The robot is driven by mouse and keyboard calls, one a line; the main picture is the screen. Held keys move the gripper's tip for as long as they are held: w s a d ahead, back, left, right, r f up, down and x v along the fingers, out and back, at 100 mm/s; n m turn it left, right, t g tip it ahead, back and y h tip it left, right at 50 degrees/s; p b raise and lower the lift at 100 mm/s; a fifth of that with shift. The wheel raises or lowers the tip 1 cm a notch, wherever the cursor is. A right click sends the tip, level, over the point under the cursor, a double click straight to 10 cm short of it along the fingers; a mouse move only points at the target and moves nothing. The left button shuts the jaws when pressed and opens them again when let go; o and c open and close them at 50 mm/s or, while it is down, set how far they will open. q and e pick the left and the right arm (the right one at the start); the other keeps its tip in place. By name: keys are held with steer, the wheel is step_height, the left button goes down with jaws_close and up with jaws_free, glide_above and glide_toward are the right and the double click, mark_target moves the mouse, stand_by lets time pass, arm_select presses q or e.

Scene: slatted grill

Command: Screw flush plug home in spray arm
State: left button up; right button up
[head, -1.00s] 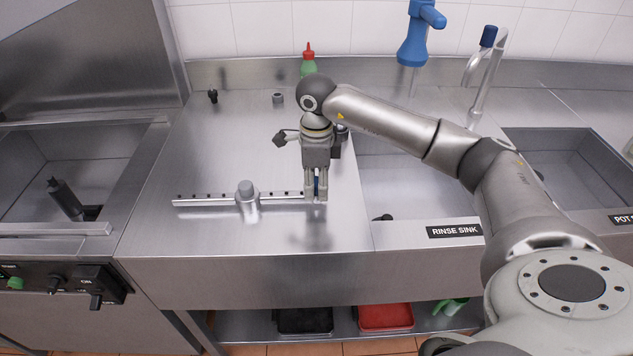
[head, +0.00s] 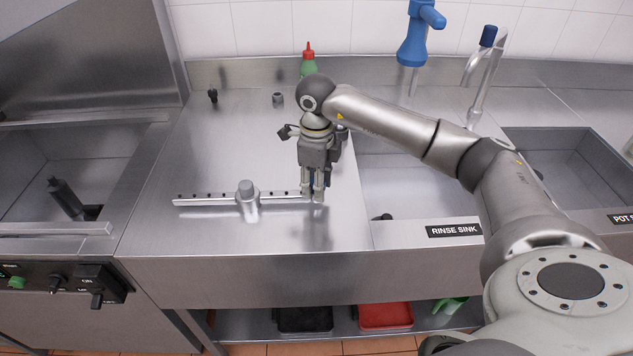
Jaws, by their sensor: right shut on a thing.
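The spray arm (head: 212,200) is a long thin metal bar with a row of small dark holes, lying on the steel counter. A grey upright hub (head: 247,198) stands at its middle. My right gripper (head: 314,197) points down at the bar's right end, its fingers shut around the flush plug there. The fingers hide the plug almost wholly, so I cannot tell how deep it sits in the bar end. My left gripper is not in view.
A green bottle with a red cap (head: 308,62) stands behind my right wrist. A small dark fitting (head: 213,96) and a grey cylinder (head: 278,98) stand at the counter's back. The rinse sink (head: 410,190) opens to the right. The counter's front left is clear.

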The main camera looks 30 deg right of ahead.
steer(key=shift+m, duration=1.6)
steer(key=shift+m+p, duration=0.5)
steer(key=shift+m, duration=1.1)
steer(key=shift+m, duration=0.6)
steer(key=shift+m+p, duration=0.3)
steer(key=shift+m, duration=0.7)
steer(key=m, duration=0.3)
steer(key=shift+p, duration=0.4)
